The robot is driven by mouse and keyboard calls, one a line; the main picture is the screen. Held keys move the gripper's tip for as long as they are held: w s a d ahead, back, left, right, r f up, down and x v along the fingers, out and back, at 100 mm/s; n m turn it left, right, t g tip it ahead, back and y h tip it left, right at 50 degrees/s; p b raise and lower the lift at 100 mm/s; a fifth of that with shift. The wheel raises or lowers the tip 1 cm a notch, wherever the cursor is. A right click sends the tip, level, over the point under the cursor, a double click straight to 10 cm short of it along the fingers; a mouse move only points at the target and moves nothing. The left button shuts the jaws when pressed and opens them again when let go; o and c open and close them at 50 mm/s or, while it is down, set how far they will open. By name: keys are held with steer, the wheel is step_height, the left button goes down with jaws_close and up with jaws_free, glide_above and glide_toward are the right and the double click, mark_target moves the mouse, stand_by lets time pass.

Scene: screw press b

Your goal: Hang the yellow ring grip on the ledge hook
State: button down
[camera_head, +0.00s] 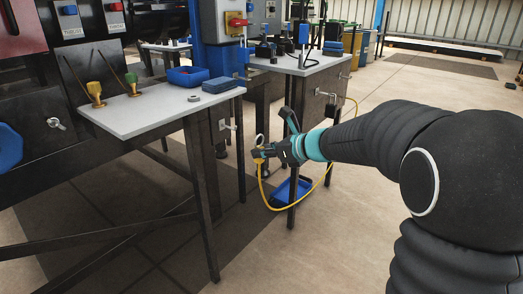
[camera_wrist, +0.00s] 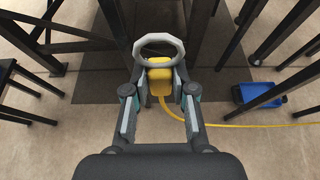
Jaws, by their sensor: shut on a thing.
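The yellow ring grip (camera_wrist: 160,82) is between my gripper's fingertips (camera_wrist: 160,74), with its pale grey ring (camera_wrist: 158,42) sticking out beyond them. In the head view, my gripper (camera_head: 268,152) is shut on it, and the ring (camera_head: 259,139) stands up at the tip. A yellow cable (camera_head: 278,207) hangs from the grip and loops right. A small pale plate with a metal hook-like piece (camera_head: 224,125) shows below the near bench's right end, left of my gripper and apart from it. I cannot tell for certain that it is the ledge hook.
The near bench (camera_head: 150,117) carries brass fittings and blue containers. A second bench (camera_head: 310,62) with a padlock (camera_head: 331,108) stands behind my gripper. A blue bin (camera_head: 292,190) lies on the floor; it also shows in the wrist view (camera_wrist: 258,94). Dark bench legs stand close around.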

steer(key=shift+s+a+r, duration=0.1)
steer(key=shift+a+r, duration=0.1)
steer(key=shift+r, duration=0.2)
steer(key=shift+s+a+r, duration=0.1)
steer(key=shift+a+r, duration=0.05)
steer(key=shift+r, duration=0.25)
steer(key=shift+r, duration=0.1)
steer(key=shift+w+a+p, duration=0.3)
steer(key=shift+w+a, duration=0.55)
steer(key=shift+a, duration=0.25)
steer(key=shift+w+a+p, duration=0.3)
steer(key=shift+w+a, duration=0.55)
steer(key=shift+a, duration=0.2)
steer(key=shift+w+a, duration=0.2)
steer(key=shift+a, duration=0.05)
steer(key=shift+w+a+p, duration=0.45)
steer(key=shift+w+a, duration=0.25)
steer(key=shift+a, duration=0.15)
steer(key=shift+w+a, duration=0.25)
steer(key=shift+a, duration=0.05)
steer(key=shift+w+a+p, duration=0.35)
steer(key=shift+w+a, duration=0.1)
steer(key=shift+a, duration=0.15)
steer(key=shift+f, duration=0.2)
steer(key=shift+f+b, duration=0.5)
steer(key=shift+b, duration=0.05)
